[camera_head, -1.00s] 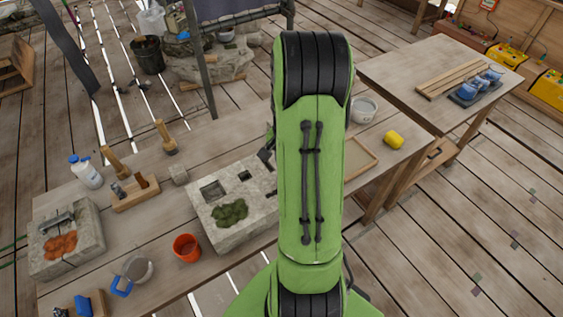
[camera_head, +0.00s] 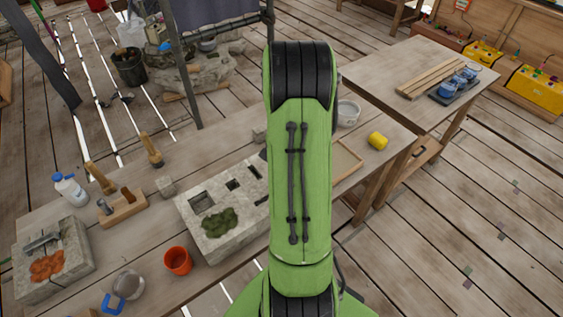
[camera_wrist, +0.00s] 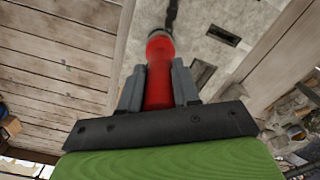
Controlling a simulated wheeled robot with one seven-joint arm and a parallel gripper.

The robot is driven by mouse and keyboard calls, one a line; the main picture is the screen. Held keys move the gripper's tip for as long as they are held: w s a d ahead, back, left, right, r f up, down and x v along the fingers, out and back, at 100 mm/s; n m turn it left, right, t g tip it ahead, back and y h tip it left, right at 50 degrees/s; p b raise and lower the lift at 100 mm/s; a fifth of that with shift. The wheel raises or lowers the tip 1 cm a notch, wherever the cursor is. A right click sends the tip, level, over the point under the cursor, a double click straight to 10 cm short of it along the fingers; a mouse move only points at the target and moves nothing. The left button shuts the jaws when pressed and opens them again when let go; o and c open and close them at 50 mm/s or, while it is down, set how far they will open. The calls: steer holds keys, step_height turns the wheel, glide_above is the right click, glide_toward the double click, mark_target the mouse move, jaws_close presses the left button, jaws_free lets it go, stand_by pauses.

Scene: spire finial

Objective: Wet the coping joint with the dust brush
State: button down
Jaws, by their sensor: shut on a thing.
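My gripper (camera_wrist: 158,68) is shut on a red-handled tool (camera_wrist: 159,84) in the wrist view. A thin dark part shows beyond the handle; the tool's working end is not clear, so I cannot tell if it is the dust brush. Behind it is a pale grey stone surface (camera_wrist: 220,60) with dark slots. In the head view a stone block (camera_head: 243,207) with several rectangular recesses and a green mossy patch (camera_head: 219,222) sits on the workbench. My arm hides its right part and my gripper. I cannot tell which gap is the coping joint. A wooden-handled, brush-like tool (camera_head: 151,149) stands on the bench.
An orange-red cup (camera_head: 177,261) stands before the block. A second stone block (camera_head: 24,268) with an orange patch, a white bottle (camera_head: 69,189) and a wooden tool rack (camera_head: 123,208) are left. A yellow cylinder (camera_head: 377,140) lies right. Another table (camera_head: 410,62) stands beyond.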

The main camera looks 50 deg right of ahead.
steer(key=shift+s+d+p, duration=0.1)
steer(key=shift+s+d, duration=0.15)
steer(key=shift+d, duration=0.55)
steer(key=shift+s+d+p, duration=0.15)
steer(key=shift+s+d, duration=0.1)
steer(key=shift+d, duration=0.6)
steer(key=shift+s+d+p, duration=0.1)
steer(key=shift+s+d, duration=0.15)
steer(key=shift+d, duration=0.55)
step_height(320, 180, up, 7)
steer(key=p, duration=0.5)
